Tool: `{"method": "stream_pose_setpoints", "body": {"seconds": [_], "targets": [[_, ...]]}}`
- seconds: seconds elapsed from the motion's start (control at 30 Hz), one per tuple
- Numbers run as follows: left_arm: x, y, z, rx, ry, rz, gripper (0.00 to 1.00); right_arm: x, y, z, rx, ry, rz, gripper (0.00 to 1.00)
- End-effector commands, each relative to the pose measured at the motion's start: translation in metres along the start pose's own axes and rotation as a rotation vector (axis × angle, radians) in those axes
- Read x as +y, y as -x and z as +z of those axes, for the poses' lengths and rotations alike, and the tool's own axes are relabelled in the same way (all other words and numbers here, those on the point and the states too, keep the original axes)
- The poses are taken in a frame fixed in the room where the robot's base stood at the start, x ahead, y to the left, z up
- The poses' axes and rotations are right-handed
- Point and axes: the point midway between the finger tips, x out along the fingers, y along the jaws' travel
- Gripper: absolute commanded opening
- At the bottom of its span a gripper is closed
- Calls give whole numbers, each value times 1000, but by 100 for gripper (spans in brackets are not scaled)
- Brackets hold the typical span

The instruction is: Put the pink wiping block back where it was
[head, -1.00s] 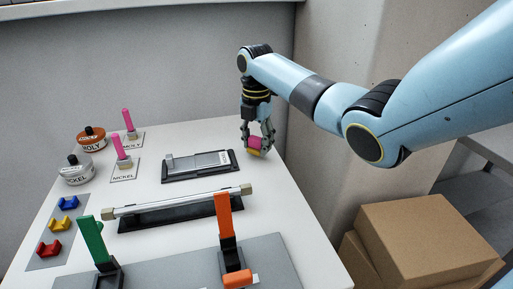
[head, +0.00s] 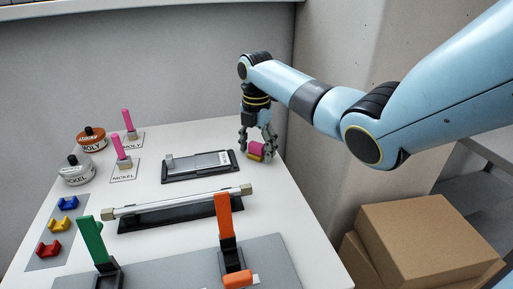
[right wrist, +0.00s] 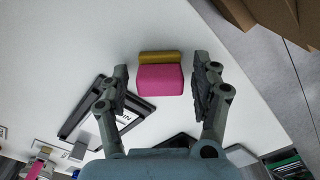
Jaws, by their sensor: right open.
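The pink wiping block (head: 256,149), pink with a yellow-brown strip along one side, is on the white table near its back right edge. It also shows in the right wrist view (right wrist: 160,79). My right gripper (head: 257,156) is open around it, pointing down. In the right wrist view the two fingers (right wrist: 160,90) stand on either side of the block, with a gap at each side. My left gripper is in neither view.
A black tray with a grey plate (head: 200,165) lies left of the block. A long bar (head: 180,200) on a black rest, pink-handled tools (head: 121,150), two labelled pots (head: 77,170) and coloured clips (head: 55,222) share the table. Cardboard boxes (head: 420,240) stand off its right side.

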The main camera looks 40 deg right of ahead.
Motion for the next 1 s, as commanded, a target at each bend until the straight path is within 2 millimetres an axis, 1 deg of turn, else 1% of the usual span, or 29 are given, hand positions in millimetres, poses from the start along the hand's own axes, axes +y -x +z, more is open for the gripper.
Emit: {"method": "stream_pose_setpoints", "body": {"seconds": [0.17, 0.4, 0.5, 0.6, 0.73, 1.0], "targets": [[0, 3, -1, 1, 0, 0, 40, 0, 27, 1, -4, 1, 3, 65], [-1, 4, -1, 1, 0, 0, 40, 1, 82, 1, -4, 0, 4, 65], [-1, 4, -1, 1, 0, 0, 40, 0, 99, 1, -2, -1, 2, 65], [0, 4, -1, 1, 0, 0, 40, 1, 112, 1, -1, 0, 2, 65], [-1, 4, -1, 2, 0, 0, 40, 0, 120, 0, 0, 0, 1, 65], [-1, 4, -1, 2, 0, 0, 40, 0, 121, 0, 0, -1, 0, 65]]}}
